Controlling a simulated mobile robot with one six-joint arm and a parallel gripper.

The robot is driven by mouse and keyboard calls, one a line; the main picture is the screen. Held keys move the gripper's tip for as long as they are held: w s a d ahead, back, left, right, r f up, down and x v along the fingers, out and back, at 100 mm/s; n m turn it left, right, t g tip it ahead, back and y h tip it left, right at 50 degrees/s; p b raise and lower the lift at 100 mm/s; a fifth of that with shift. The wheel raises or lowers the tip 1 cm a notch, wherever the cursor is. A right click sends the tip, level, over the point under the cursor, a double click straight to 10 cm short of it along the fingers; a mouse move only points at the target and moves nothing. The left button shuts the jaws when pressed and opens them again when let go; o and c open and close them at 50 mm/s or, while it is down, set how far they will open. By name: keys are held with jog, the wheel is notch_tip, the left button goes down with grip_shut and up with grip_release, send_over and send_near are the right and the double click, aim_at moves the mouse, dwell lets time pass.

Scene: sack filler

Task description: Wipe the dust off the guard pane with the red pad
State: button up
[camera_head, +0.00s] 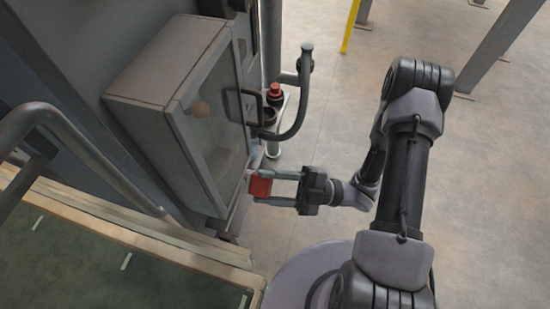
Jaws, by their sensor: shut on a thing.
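The guard pane (215,120) is the glassy front of a grey box on the machine, left of centre. It looks hazy, and a round tan thing shows behind it; I cannot make out single dust patches. My gripper (262,187) reaches in from the right and is shut on the red pad (261,186). The pad is at the lower right edge of the box front, close to the pane. I cannot tell whether it touches the pane.
A dark handle (240,106) sticks out from the box front. A curved grey rail (302,95) and a small holder with a red-topped item (275,92) stand just right of it. A green-topped conveyor (90,260) lies below. Open floor (490,190) is to the right.

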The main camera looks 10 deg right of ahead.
aim_at(249, 191)
jog(key=s+r+n+g+y, duration=0.1)
jog(key=s+r+g, duration=0.1)
jog(key=s, duration=0.2)
jog(key=shift+w+a+p, duration=0.1)
jog(key=shift+w+a, duration=0.35)
jog(key=shift+a, duration=0.3)
jog(key=shift+w+a+p, duration=0.15)
jog(key=shift+w+a, duration=0.25)
jog(key=shift+a, duration=0.3)
jog(key=shift+w+a+p, duration=0.1)
jog(key=shift+w+a, duration=0.35)
jog(key=shift+a, duration=0.3)
jog(key=shift+w+a, duration=0.25)
jog(key=shift+a, duration=0.4)
jog(key=shift+w+d, duration=0.1)
